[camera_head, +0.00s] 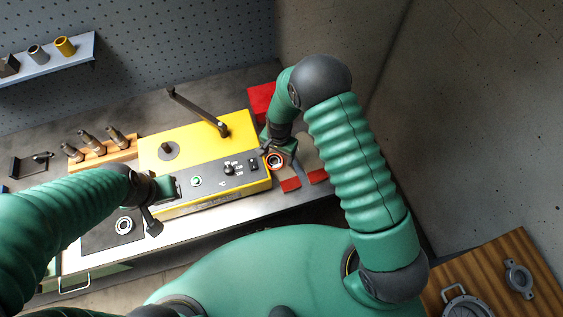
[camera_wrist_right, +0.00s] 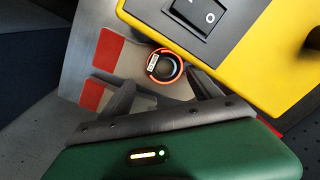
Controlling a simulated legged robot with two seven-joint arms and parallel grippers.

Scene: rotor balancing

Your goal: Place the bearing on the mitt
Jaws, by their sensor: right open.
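The bearing (camera_head: 275,161), a dark ring with an orange rim, is by the right end of the yellow heater. In the right wrist view the bearing (camera_wrist_right: 178,79) appears to lie on the far end of a beige mitt strip with a red cuff (camera_wrist_right: 109,48). A second red-cuffed strip lies beside it. The mitt's red cuff (camera_head: 290,185) shows in the head view. My right gripper (camera_wrist_right: 160,92) is open, its fingers apart on either side below the bearing; I see no contact. My left gripper (camera_head: 154,205) hangs over the heater's front left; its jaws are unclear.
The yellow heater (camera_head: 205,137) with a raised dark bar fills the bench middle. A dark pad (camera_head: 98,238) with a grey ring (camera_head: 124,225) lies at the front left. A wooden rack (camera_head: 105,155) stands behind. A wooden table (camera_head: 500,255) holds metal parts at right.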

